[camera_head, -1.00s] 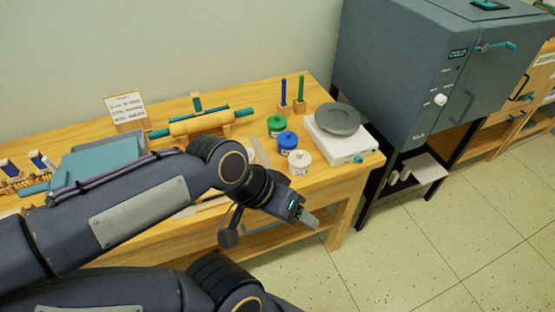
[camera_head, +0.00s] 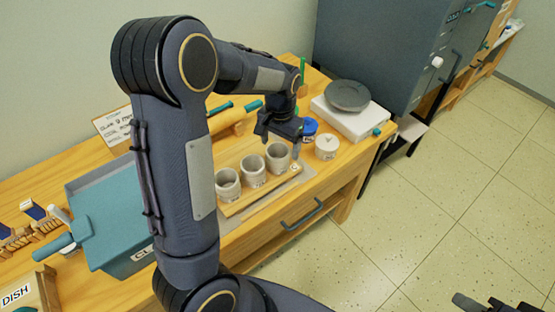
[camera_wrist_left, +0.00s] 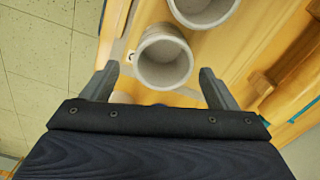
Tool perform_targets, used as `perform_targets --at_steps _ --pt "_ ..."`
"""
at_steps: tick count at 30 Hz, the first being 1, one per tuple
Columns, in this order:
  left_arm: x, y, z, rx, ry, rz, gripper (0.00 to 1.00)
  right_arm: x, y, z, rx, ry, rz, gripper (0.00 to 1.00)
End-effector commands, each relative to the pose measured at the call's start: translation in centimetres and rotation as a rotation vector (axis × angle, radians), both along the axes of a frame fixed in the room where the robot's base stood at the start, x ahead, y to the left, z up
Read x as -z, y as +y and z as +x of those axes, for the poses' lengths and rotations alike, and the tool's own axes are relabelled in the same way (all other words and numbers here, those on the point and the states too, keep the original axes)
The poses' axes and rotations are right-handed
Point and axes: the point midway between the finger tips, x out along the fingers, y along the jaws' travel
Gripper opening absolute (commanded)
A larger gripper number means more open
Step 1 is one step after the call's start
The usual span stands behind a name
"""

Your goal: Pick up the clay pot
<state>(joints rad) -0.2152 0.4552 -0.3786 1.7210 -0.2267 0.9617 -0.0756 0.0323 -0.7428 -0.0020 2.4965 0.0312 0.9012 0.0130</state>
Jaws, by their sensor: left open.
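Three grey, open-topped clay pots stand upright in a row on a wooden board in the head view: the left pot (camera_head: 228,184), the middle pot (camera_head: 253,171) and the right pot (camera_head: 278,158). My left gripper (camera_head: 282,140) is open and empty, pointing down over the right pot. In the left wrist view, a pot (camera_wrist_left: 165,62) shows between the two spread fingers of my left gripper (camera_wrist_left: 158,76), with no clear contact. I cannot tell how far above it the fingertips are. A second pot (camera_wrist_left: 203,10) is cut off by the top edge.
Close to the gripper are a blue jar (camera_head: 309,127) and a white jar (camera_head: 326,147). Behind them is a white banding wheel (camera_head: 350,117) with a grey disc. A teal bin (camera_head: 110,215) stands at the left. The kiln (camera_head: 385,50) stands at the back right.

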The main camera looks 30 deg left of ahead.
Motion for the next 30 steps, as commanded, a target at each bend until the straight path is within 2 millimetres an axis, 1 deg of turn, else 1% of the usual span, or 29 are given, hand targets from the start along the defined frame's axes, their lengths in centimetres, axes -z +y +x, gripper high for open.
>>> perform_targets --at_steps 6,10,13,19,20,30 --pt "3.0 0.4 -0.7 -0.002 0.005 0.000 0.81 -0.5 0.0 0.0 0.000 0.000 0.000 0.36" --pt "4.7 0.4 -0.6 -0.002 0.003 -0.001 0.81 -0.5 0.0 0.0 0.000 0.000 0.000 0.36" --pt "5.2 0.4 -0.6 -0.002 0.001 -0.001 0.81 -0.5 0.0 0.0 0.000 0.000 0.000 0.36" --pt "5.2 0.4 -0.6 -0.002 -0.001 -0.001 0.81 -0.4 0.0 0.0 0.000 0.000 0.000 0.36" --pt "5.2 0.4 -0.6 -0.002 -0.001 -0.001 0.78 -0.4 0.0 0.0 0.000 0.000 0.000 0.36" --pt "5.2 0.4 -0.6 -0.002 -0.001 -0.001 0.34 -0.4 0.0 0.0 0.000 0.000 0.000 0.36"
